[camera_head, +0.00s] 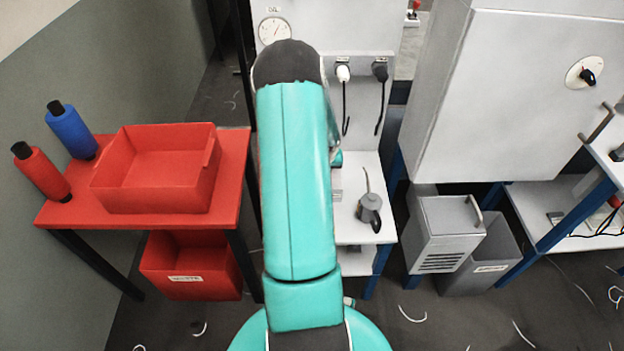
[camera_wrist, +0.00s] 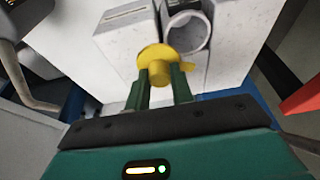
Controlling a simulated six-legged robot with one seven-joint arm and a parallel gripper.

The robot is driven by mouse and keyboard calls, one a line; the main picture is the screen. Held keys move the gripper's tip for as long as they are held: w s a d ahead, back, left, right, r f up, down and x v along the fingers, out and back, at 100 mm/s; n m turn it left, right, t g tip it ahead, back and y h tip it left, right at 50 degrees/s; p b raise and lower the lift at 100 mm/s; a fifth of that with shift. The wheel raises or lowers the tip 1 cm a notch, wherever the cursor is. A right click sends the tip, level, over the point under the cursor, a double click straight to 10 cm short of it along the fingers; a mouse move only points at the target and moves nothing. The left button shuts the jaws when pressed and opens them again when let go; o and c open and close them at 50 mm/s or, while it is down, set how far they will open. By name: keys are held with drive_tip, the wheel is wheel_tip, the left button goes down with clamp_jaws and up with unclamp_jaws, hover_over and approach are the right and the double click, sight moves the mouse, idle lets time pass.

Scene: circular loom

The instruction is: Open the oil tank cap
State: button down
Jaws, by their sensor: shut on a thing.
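In the wrist view, a yellow cap (camera_wrist: 158,60) with a round flange and a smaller knob sits between the two dark green fingers of my gripper (camera_wrist: 160,88). The gripper is shut on its knob. Just beyond it is a white tank (camera_wrist: 120,38) with a round, open-looking neck (camera_wrist: 187,34). The cap is beside the neck in the picture and does not cover its opening. I cannot tell whether the cap touches the tank. In the head view my teal arm hides the cap and most of the gripper.
A dark-spouted oil can (camera_head: 369,208) stands on the white shelf (camera_head: 352,236) right of my arm. A red table (camera_head: 232,165) with a red bin (camera_head: 165,200) and two bottles is left. A large white cabinet (camera_head: 500,90) stands right. Scraps lie on the floor.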

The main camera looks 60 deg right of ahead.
drive_tip(key=shift+s+d+f, duration=0.1)
drive_tip(key=shift+s+d, duration=0.1)
drive_tip(key=shift+s, duration=0.15)
drive_tip(key=shift+w+d, duration=0.2)
drive_tip(key=shift+d, duration=0.65)
drive_tip(key=shift+w+d, duration=0.45)
drive_tip(key=shift+d, duration=0.2)
drive_tip(key=c, duration=1.1)
unclamp_jaws()
drive_tip(key=shift+w+a, duration=0.2)
drive_tip(key=shift+w, duration=0.05)
drive_tip(key=shift+a, duration=0.1)
